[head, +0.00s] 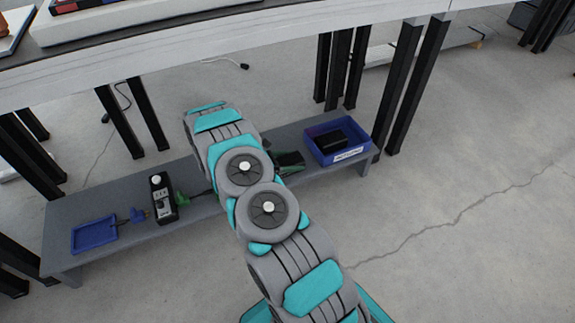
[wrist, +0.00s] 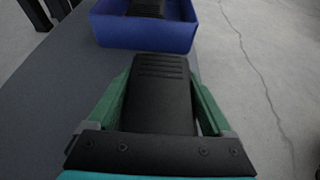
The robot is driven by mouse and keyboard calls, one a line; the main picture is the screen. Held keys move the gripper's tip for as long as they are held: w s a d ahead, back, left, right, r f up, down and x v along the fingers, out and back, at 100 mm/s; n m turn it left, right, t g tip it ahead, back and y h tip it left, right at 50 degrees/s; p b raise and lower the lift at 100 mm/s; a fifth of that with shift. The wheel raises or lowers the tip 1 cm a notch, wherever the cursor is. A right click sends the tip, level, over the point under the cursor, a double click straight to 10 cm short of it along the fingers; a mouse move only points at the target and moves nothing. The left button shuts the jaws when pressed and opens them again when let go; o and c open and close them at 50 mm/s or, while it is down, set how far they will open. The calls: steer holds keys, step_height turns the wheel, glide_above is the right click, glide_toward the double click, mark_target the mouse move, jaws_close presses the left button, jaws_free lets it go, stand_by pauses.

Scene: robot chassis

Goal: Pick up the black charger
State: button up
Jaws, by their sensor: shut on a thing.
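The black charger (wrist: 162,105) is a dark block with ridges near its far end, seen in the wrist view. My gripper (wrist: 160,82) has a green finger on each side of it and is shut on it. In the head view, the charger (head: 291,158) shows partly beside my arm, over the low grey bench. The rest of it and most of my gripper are hidden behind my arm there. I cannot tell whether the charger touches the bench.
A blue labelled bin (head: 364,150) holding a black item (head: 330,140) stands just beyond the charger, at the bench's right end. Table legs (head: 404,88) stand behind.

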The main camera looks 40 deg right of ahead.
mark_target(292, 158)
steer(key=shift+r, duration=0.15)
jaws_close()
steer(key=shift+r, duration=0.55)
step_height(292, 158, up, 2)
steer(key=shift+w+r, duration=0.1)
steer(key=shift+r, duration=0.05)
steer(key=s+a+r, duration=0.1)
steer(key=s+a, duration=0.2)
steer(key=s, duration=1.3)
steer(key=shift+r, duration=0.15)
